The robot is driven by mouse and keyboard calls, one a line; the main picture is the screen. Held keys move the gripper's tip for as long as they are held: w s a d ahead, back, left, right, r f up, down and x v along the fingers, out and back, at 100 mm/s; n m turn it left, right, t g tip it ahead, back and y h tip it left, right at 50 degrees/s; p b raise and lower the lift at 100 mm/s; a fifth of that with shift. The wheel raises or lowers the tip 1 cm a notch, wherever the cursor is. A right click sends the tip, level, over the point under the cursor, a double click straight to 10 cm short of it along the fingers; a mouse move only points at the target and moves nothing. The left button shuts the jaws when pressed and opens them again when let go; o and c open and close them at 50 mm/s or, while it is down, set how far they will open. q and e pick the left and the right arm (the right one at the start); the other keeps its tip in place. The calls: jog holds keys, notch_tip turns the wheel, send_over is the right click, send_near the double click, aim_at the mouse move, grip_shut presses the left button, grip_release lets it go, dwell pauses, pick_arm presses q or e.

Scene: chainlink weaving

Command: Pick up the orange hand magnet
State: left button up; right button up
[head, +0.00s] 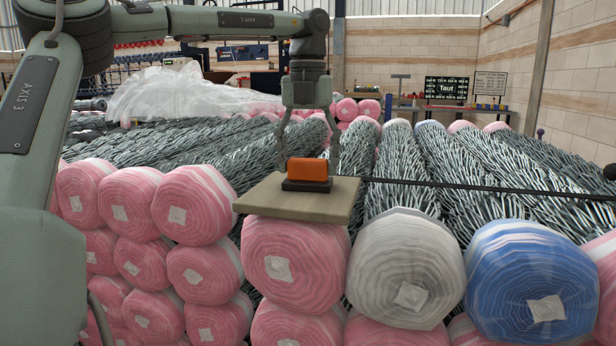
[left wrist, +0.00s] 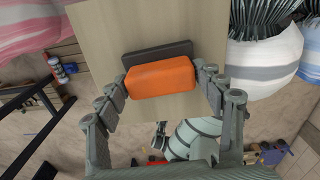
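The orange hand magnet (head: 308,169) is a rounded orange block on a dark base. It rests on a flat beige board (head: 262,198) on top of the wrapped rolls. My left gripper (head: 308,156) points down over the magnet, one finger at each end of it. In the left wrist view the orange block (left wrist: 160,78) lies between the fingertips (left wrist: 160,84). The fingers are spread wide and do not look closed on it; the left fingertip is very near its end, and contact is unclear. My right gripper is not in view.
Pink rolls (head: 290,262), a white roll (head: 405,268) and a blue roll (head: 530,280) are stacked around and below the board. A thin dark rod (head: 480,188) runs rightward from near the board. Clear plastic sheeting (head: 160,95) covers mesh rolls behind.

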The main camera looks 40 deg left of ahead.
aim_at(311, 160)
pick_arm(q)
jog(key=c, duration=0.8)
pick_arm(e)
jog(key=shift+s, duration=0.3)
pick_arm(q)
jog(key=shift+r, duration=0.15)
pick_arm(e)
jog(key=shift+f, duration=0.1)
pick_arm(q)
jog(key=shift+r, duration=0.25)
jog(key=r, duration=0.4)
jog(key=shift+d, duration=0.35)
jog(key=d+r, duration=0.2)
jog(key=d, duration=0.1)
jog(key=d+r, duration=0.2)
jog(key=d, duration=0.2)
jog(key=d+r, duration=0.2)
jog(key=d, duration=0.2)
jog(key=shift+w+r, duration=0.15)
jog(key=shift+w, duration=0.25)
